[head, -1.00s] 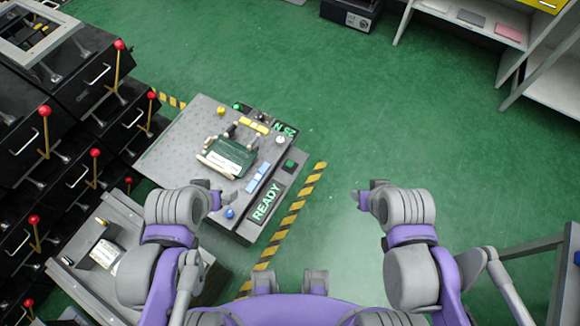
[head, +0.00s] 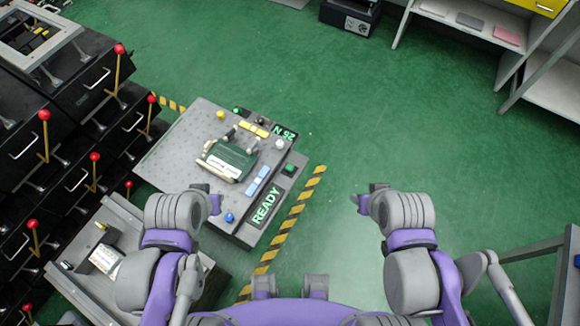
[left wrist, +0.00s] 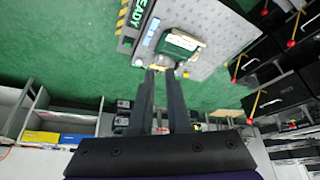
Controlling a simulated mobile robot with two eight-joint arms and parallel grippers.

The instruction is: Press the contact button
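A grey console (head: 165,150) with a perforated top stands left of centre. It carries a green block (head: 229,159) with a white label, held among pale jaw-like pieces. Around it are a blue knob (head: 229,217), a yellow knob (head: 220,115), a white knob (head: 280,144) and a green button (head: 289,169) on the front edge. I cannot tell which is the contact button. My left gripper (head: 214,203) is near the console's front left, by the blue knob. In the left wrist view its fingers (left wrist: 160,78) are apart and empty. My right gripper (head: 360,202) is over bare floor; its opening is unclear.
The console front shows a lit READY sign (head: 265,205). A yellow-black floor stripe (head: 293,223) runs along its right. Black drawers with red-knobbed levers (head: 118,70) stand at the left. A grey open unit (head: 70,245) stands lower left. The green floor right of the stripe is clear.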

